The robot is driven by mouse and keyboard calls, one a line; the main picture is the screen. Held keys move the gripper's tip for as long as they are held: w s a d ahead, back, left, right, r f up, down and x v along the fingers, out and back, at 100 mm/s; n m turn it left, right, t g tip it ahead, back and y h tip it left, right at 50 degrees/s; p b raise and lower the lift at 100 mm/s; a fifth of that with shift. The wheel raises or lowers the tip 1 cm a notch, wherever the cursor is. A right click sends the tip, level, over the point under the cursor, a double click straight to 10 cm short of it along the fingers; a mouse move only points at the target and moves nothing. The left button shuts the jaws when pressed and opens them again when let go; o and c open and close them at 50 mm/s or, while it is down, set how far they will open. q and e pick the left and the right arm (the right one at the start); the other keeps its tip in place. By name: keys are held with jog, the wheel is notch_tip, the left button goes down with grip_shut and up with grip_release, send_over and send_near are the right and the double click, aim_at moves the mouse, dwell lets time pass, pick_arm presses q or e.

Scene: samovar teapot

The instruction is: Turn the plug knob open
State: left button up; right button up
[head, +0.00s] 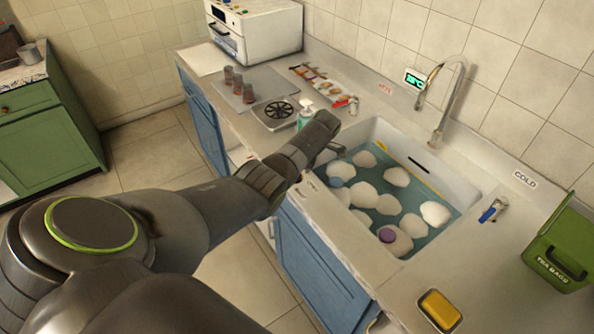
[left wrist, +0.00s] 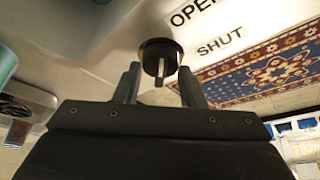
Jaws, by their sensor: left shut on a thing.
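My right gripper is not in view.
The sink holds bluish water, white foam and a purple thing (head: 386,236). A curved faucet (head: 447,105) stands behind it. A soap bottle (head: 305,115) is close to my left arm. A green tea bag box (head: 562,245) and yellow sponge (head: 440,310) are at right.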

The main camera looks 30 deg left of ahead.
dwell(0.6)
pick_arm(q)
jog(key=o, duration=1)
jog(key=shift+c, duration=0.2)
jog(key=p+v, duration=0.1)
jog(key=v, duration=1.6)
jog(key=shift+w+r+p, duration=0.2)
jog(key=shift+p, duration=0.15)
